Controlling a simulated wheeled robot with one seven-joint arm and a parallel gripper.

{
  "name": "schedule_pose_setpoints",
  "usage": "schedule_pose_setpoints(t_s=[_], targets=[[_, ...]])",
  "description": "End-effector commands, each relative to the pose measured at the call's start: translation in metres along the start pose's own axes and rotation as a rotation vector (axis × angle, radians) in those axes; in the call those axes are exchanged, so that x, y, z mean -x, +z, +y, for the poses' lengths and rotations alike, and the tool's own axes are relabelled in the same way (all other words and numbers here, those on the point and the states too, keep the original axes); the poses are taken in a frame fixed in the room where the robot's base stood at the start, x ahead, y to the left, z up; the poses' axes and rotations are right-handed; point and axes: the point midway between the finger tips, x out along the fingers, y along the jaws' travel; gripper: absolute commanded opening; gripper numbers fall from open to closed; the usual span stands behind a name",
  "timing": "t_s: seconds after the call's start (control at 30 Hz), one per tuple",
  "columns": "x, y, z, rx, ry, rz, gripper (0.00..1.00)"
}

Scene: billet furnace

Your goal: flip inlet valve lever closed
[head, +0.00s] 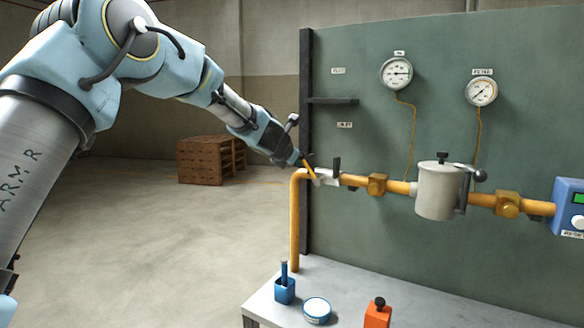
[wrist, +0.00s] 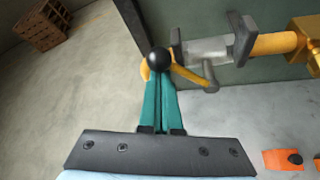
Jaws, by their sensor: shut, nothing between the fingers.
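The inlet valve (wrist: 206,50) is a grey body between dark flanges on the yellow pipe, at the pipe's left end near the bend. It also shows in the head view (head: 326,177). In the head view my gripper (head: 308,168) reaches the valve from the upper left, and the lever is hard to make out there.
The pipe (head: 295,225) drops to the bench and runs right to a grey canister (head: 437,190) and a blue box (head: 569,207). Two gauges (head: 397,73) hang on the green panel. A blue holder (head: 284,290), round tin (head: 317,310) and orange block (head: 378,315) stand on the bench.

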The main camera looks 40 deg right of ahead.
Motion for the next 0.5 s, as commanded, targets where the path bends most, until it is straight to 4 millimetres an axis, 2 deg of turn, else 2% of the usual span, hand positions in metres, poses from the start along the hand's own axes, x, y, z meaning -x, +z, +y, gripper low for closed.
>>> schedule_pose_setpoints(t_s=[0.1,0.5], targets=[[0.005,0.010,-0.007,-0.097,0.051,-0.004,0.00],[0.015,0.028,-0.027,-0.403,0.218,-0.005,0.00]])
